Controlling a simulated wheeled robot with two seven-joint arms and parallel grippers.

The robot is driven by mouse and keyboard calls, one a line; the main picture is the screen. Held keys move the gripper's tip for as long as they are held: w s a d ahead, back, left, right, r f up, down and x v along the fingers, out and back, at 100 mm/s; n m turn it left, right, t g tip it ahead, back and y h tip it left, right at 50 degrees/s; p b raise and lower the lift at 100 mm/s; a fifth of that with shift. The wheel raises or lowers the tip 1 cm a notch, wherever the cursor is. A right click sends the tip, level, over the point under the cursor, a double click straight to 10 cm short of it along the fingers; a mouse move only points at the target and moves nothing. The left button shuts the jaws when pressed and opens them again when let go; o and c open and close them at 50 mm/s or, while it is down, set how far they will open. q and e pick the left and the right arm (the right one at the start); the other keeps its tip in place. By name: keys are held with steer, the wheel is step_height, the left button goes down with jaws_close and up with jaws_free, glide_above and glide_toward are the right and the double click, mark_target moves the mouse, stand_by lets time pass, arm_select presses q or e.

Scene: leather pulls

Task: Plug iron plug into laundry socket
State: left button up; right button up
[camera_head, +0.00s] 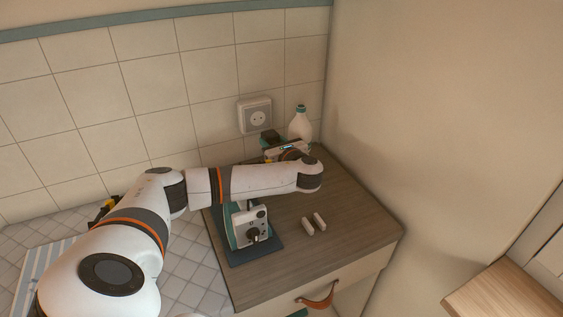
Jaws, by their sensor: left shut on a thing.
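The laundry socket (257,117) is a white, square-framed outlet with a round face on the tiled back wall. My left arm reaches across the counter, and its gripper (270,143) is below and slightly right of the socket, close to the wall. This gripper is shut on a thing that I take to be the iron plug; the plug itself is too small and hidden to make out. The teal and white iron (250,228) stands on a dark mat (262,252), partly behind my forearm. My right gripper is not in view.
A white bottle with a teal cap (300,124) stands in the back corner, close to my left wrist. Two small pale blocks (313,223) lie on the wooden counter (350,230). A drawer with a leather pull (317,297) is below. The counter's right part is clear.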

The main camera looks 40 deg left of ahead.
mark_target(267, 133)
arm_select(q)
steer(key=shift+a+r+t+y, duration=0.25)
steer(key=shift+r+t+y, duration=0.3)
steer(key=shift+r, duration=0.2)
steer(key=shift+w, duration=0.1)
steer(key=b+x, duration=0.3)
steer(key=shift+f, duration=0.2)
steer(key=shift+b+x, duration=0.8)
steer(key=shift+x, duration=0.55)
steer(key=shift+a+r, duration=0.1)
steer(key=shift+r, duration=0.1)
steer(key=shift+p, duration=0.55)
